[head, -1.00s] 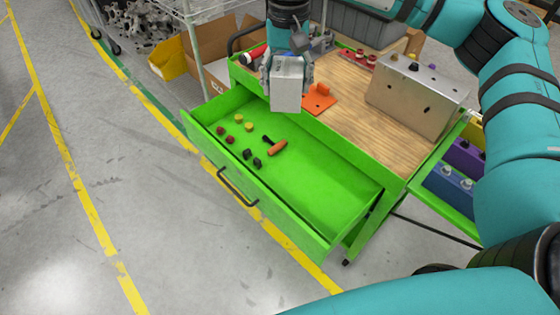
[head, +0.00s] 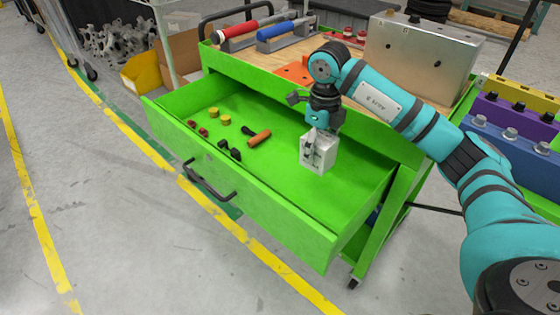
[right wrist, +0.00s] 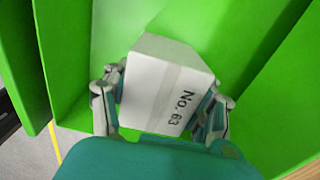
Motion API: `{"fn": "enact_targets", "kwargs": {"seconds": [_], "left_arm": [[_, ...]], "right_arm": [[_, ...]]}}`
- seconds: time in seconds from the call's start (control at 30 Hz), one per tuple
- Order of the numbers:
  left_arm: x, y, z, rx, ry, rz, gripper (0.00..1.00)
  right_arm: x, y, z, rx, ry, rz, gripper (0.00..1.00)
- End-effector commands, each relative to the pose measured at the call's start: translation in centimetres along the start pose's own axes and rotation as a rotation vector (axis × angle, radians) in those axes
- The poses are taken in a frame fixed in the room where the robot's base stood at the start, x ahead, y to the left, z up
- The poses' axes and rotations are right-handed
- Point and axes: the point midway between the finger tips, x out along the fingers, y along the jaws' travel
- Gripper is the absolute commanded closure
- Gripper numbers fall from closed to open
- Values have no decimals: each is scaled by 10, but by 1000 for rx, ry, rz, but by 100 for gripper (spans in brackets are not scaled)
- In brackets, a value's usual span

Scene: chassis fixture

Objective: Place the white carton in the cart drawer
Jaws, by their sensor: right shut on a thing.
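The white carton (head: 318,153) is a small box, held upright in my right gripper (head: 322,135) over the right part of the open green cart drawer (head: 250,215). In the right wrist view the carton (right wrist: 165,85) shows the print "No. 63", with a finger of my right gripper (right wrist: 162,105) on each side of it. The green drawer floor (right wrist: 235,30) lies beyond it. I cannot tell whether the carton touches the drawer floor. My left gripper is not in view.
In the drawer's left part lie a screwdriver with an orange handle (head: 259,138), yellow caps (head: 225,119), and small red and black pieces. The wooden cart top (head: 285,58) holds a metal box (head: 415,55) and red and blue tools. The drawer's right part has free room.

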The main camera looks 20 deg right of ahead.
Motion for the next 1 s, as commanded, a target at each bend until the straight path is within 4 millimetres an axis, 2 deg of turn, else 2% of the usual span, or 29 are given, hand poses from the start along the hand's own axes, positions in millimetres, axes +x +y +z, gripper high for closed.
{"fn": "enact_targets", "kwargs": {"seconds": [0.23, 0.53, 0.63, 0.77, 1.0], "left_arm": [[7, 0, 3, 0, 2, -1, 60], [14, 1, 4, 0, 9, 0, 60], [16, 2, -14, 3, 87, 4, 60], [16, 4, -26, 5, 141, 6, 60], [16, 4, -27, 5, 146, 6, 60]], "right_arm": [[46, -2, -2, 28, 1, 0, 90], [81, -1, -2, 25, 2, 0, 90], [93, -1, -1, 25, 1, 1, 90], [100, -2, -1, 25, -1, -1, 90], [100, -2, -1, 24, -2, -1, 90]]}}
